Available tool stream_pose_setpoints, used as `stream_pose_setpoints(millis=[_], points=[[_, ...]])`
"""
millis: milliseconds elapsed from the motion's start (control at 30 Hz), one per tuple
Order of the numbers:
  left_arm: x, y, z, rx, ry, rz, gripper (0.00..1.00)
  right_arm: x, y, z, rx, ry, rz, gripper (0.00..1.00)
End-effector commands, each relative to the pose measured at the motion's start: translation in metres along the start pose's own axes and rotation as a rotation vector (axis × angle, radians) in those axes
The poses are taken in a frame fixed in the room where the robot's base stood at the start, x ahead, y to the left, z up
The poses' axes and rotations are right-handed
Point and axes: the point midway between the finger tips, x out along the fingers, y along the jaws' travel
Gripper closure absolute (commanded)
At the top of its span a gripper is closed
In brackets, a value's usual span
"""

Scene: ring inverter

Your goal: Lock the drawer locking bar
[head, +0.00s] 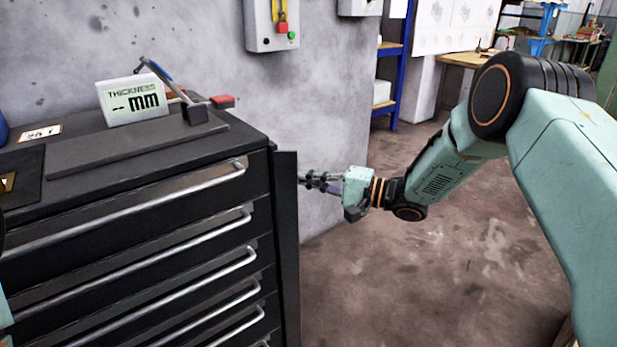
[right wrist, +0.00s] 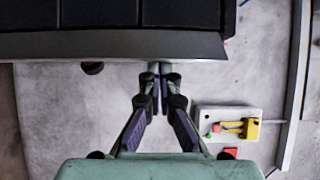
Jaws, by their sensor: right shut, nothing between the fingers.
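The drawer locking bar (head: 287,240) is a tall dark upright strip at the right front corner of the black drawer cabinet (head: 262,170). It stands out at an angle from the drawer fronts and does not lie across them. My right gripper (head: 303,179) is just to the right of the bar's upper part, shut and empty. In the right wrist view the closed fingertips (right wrist: 156,72) are close below a long grey edge (right wrist: 110,45), which looks like the bar. I cannot tell whether they touch it. My left gripper is not in view.
Silver drawer handles (head: 130,211) run across the cabinet front. A thickness display (head: 133,100) and a dark plate (head: 135,146) lie on top. A wall switch box (head: 271,25) hangs behind; it also shows in the right wrist view (right wrist: 228,123). The floor to the right is clear.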

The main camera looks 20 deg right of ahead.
Motion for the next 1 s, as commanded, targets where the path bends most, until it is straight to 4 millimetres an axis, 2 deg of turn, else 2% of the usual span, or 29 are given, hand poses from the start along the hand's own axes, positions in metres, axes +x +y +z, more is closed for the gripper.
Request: stream_pose_setpoints(millis=[667, 1000], points=[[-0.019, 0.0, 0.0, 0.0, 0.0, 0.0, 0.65, -0.003, -0.002, 0.008, 0.002, 0.112, 0.002, 1.0], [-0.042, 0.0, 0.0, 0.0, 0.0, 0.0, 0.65, -0.005, -0.002, 0.022, 0.003, 0.283, 0.005, 1.0]])
